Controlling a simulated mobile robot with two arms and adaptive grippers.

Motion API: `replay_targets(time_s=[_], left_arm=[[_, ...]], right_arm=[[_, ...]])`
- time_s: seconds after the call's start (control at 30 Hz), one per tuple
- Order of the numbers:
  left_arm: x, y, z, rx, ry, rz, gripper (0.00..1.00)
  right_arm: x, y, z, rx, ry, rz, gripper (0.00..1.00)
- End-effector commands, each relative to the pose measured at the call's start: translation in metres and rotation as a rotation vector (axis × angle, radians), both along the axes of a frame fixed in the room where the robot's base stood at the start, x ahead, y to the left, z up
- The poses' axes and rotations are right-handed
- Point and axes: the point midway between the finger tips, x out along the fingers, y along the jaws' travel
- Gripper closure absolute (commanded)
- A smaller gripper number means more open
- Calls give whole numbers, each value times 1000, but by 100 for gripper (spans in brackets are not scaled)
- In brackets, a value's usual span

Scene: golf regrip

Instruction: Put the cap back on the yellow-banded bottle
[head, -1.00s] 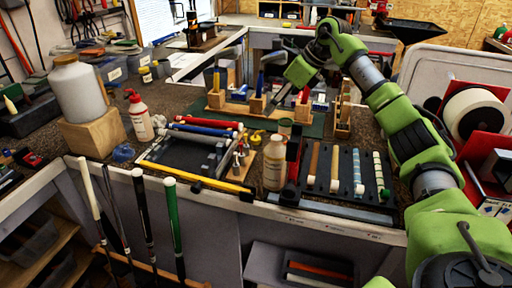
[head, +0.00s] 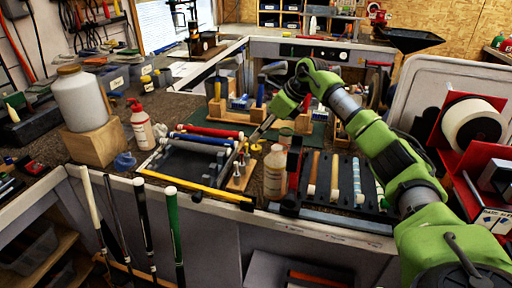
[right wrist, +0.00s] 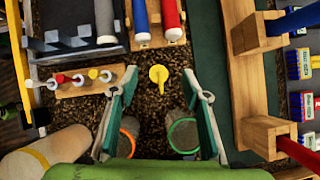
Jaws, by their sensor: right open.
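The yellow cap (right wrist: 158,76), with a round top and a short spout, lies on the speckled bench top in the right wrist view. My right gripper (right wrist: 159,92) is open and empty, its two green-edged fingers on either side of the cap's place in the picture; whether they are down at its height I cannot tell. The pale yellow-banded bottle (right wrist: 28,160) shows at the lower left, partly cut off. In the head view the bottle (head: 274,174) stands upright near the front edge, and my right gripper (head: 263,130) is just behind it. My left gripper is not in view.
Two cans, one orange-rimmed (right wrist: 128,134) and one green-rimmed (right wrist: 184,134), stand near the fingers. A wooden block with small pegs (right wrist: 82,82) is left of the cap. A wooden rack (right wrist: 262,130) is on the right. Club grips lie in a dark tray (head: 342,205).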

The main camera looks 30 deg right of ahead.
Motion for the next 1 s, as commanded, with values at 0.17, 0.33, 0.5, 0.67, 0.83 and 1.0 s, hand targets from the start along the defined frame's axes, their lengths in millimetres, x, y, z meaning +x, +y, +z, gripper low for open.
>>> replay_targets(time_s=[0.17, 0.33, 0.5, 0.67, 0.83, 1.0], left_arm=[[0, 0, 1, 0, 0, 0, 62], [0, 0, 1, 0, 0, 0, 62], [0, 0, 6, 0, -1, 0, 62], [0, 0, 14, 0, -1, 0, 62], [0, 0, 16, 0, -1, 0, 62], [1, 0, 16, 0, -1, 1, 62]], right_arm=[[2, 1, -4, -1, 0, -1, 57], [2, 1, -4, -1, 0, -1, 57], [4, 3, -16, 1, 4, -1, 57], [11, 9, -40, 2, 2, 1, 57], [19, 11, -52, 0, 0, -1, 57], [19, 11, -53, -1, 0, -1, 57]])
